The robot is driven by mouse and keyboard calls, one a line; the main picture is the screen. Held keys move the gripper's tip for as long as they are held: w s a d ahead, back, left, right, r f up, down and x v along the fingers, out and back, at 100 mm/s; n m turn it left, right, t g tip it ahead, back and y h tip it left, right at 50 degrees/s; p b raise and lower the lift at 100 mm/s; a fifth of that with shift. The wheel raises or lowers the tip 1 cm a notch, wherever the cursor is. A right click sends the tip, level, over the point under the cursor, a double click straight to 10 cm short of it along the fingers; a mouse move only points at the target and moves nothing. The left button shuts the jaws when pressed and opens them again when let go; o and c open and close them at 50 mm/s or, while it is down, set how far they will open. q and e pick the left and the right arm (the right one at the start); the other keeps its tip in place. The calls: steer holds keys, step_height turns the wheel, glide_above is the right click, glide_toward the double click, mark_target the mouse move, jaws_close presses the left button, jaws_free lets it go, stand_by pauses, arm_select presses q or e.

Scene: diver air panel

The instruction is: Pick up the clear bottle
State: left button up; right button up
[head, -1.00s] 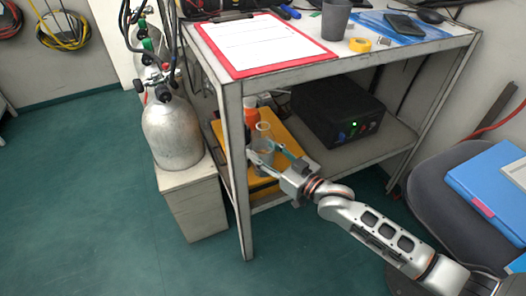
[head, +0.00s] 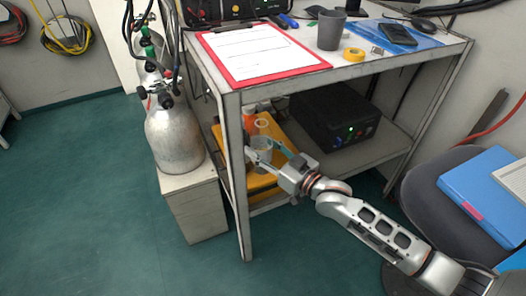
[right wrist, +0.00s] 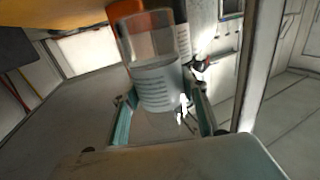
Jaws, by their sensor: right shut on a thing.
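The clear bottle (head: 262,145) is inside the rack, above the lower shelf, in front of an orange bottle (head: 249,121). My right gripper (head: 265,156) reaches in from the right and is shut on it. The clear bottle's lower end is partly hidden by the fingers in the head view. My left gripper is not in view.
A yellow case (head: 287,133) lies on the lower shelf beside a black box (head: 335,116) with a green light. The rack's front post (head: 237,180) stands just left of the gripper. A silver cylinder (head: 174,138) is further left. The tabletop above holds a red clipboard (head: 300,68).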

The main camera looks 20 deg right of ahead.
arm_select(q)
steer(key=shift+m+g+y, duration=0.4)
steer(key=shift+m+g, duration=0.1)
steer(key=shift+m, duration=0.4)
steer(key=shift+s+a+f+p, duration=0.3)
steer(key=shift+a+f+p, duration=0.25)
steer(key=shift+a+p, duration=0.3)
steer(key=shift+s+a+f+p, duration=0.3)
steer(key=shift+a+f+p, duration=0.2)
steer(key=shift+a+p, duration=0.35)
arm_select(e)
steer(key=v, duration=1.8)
steer(key=shift+r, duration=0.15)
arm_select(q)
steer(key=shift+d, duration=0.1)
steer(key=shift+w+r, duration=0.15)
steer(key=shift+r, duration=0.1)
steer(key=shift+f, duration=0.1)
